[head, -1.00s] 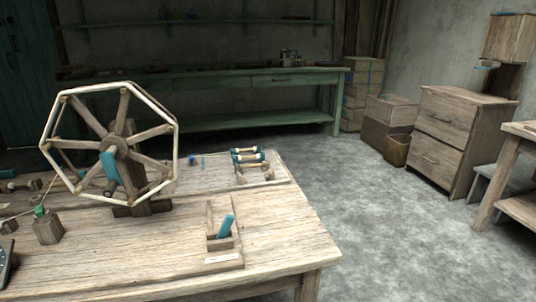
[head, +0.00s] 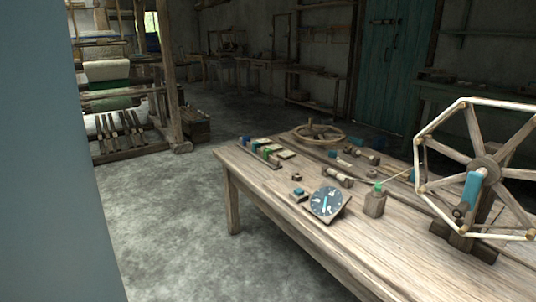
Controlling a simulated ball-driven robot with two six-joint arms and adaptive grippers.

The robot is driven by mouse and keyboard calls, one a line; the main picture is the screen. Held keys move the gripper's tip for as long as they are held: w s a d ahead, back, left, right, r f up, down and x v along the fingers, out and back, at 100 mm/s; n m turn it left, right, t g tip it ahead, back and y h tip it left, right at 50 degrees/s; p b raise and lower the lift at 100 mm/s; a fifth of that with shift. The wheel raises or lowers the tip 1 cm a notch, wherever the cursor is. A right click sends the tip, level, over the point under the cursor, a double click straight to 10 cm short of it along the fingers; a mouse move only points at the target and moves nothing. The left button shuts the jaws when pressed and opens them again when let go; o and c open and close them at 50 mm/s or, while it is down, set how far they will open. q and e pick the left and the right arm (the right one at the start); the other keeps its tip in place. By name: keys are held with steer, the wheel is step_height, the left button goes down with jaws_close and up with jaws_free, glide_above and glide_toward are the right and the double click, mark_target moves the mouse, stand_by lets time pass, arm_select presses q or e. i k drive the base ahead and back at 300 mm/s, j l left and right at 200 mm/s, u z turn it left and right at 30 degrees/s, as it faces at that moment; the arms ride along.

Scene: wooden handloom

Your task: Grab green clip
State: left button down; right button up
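No gripper of mine shows in the head view. I cannot tell for certain which thing is the green clip. A small green piece (head: 266,152) sits in a row of small coloured pieces at the left end of the wooden table (head: 400,258). Another small green piece (head: 378,186) sits on top of a wooden block (head: 374,203) beside the spoked wheel. Both are too small to make out in detail.
A round dial (head: 327,202) lies near the table's front edge. A large spoked wheel (head: 484,162) stands at the right, and a flat wheel (head: 319,135) lies at the back. A loom (head: 112,90) stands far left. Grey floor (head: 170,215) is clear left of the table.

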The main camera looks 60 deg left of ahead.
mark_target(267, 152)
steer(key=u, duration=1.9)
steer(key=i+j, duration=0.1)
